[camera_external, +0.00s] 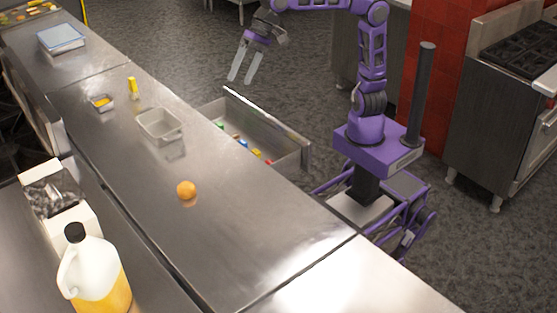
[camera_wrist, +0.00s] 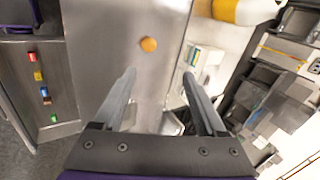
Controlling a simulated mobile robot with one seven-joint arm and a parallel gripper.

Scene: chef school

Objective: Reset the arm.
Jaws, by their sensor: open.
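My gripper (camera_external: 244,66) hangs in the air beyond the far edge of the steel counter, its two grey fingers apart and nothing between them. In the wrist view my gripper (camera_wrist: 163,88) is also open and empty, with the counter below it. My purple arm reaches left from its base and bends down at the wrist. An open drawer (camera_external: 291,134) juts from the counter's far side, below and to the right of the gripper. It holds several small coloured items, which also show in the wrist view (camera_wrist: 39,76).
An orange (camera_external: 186,189) lies on the steel counter (camera_external: 255,228). A metal tray (camera_external: 161,127), a small dish (camera_external: 102,103) and a yellow item (camera_external: 133,87) stand farther back. A large jug (camera_external: 95,274) stands in front. A stove (camera_external: 507,95) is at the right. The floor behind the gripper is clear.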

